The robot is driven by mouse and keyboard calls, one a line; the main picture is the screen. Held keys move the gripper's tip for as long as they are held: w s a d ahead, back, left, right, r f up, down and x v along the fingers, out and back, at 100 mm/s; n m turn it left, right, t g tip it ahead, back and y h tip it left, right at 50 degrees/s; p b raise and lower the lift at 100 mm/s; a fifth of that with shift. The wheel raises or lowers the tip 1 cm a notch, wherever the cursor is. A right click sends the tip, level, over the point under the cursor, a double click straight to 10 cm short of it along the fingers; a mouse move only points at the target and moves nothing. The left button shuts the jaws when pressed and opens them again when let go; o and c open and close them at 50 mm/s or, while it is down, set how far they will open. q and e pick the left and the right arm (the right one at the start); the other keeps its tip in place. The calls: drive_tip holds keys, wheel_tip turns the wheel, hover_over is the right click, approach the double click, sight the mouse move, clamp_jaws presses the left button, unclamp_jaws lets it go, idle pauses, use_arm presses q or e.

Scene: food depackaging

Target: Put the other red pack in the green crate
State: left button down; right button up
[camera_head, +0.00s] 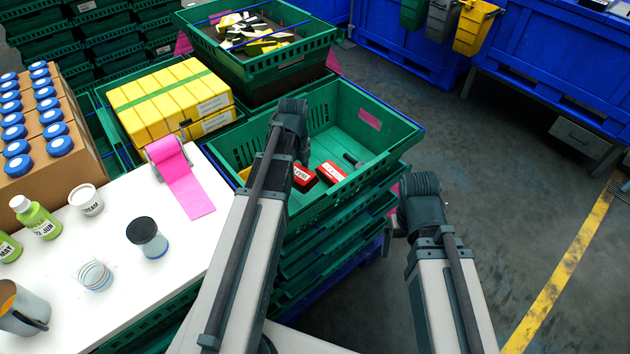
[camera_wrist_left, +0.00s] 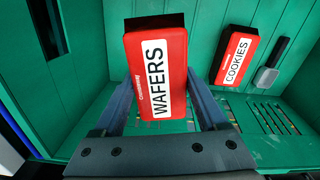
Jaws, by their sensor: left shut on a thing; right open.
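My left gripper (camera_wrist_left: 165,98) is shut on a red pack labelled WAFERS (camera_wrist_left: 157,70), one finger on each side of it. The wafers pack is inside or just above the green crate (camera_head: 388,138) and looks closer to the camera than the crate floor. In the head view, the wafers pack (camera_head: 302,177) shows partly beside my left arm, which hides the gripper. A second red pack, labelled COOKIES (camera_wrist_left: 236,57), lies on the crate floor; it also shows in the head view (camera_head: 332,172). My right arm stands right of the crate, its gripper hidden.
A dark-handled grey tool (camera_wrist_left: 267,78) lies beside the cookies pack. A pink tape roll (camera_head: 168,155), jars and bottles stand on the white table (camera_head: 190,262) at left. Another green crate (camera_head: 262,66) with black and yellow items stands behind. Clear floor lies at right.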

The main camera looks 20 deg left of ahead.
use_arm(q)
drive_tip(key=shift+s+f+m+b, duration=0.1)
drive_tip(key=shift+f+m+b, duration=0.3)
drive_tip(key=shift+m, duration=0.8)
drive_tip(key=shift+f, duration=0.2)
drive_tip(key=b, duration=0.6)
hover_over(299, 204)
wheel_tip(299, 204, down, 6)
drive_tip(key=shift+f, duration=0.1)
drive_tip(key=shift+f, duration=0.1)
wheel_tip(299, 204, down, 3)
drive_tip(key=b, duration=0.3)
drive_tip(key=shift+f+b, duration=0.2)
drive_tip(key=shift+b, duration=0.15)
drive_tip(key=shift+f, duration=0.2)
unclamp_jaws()
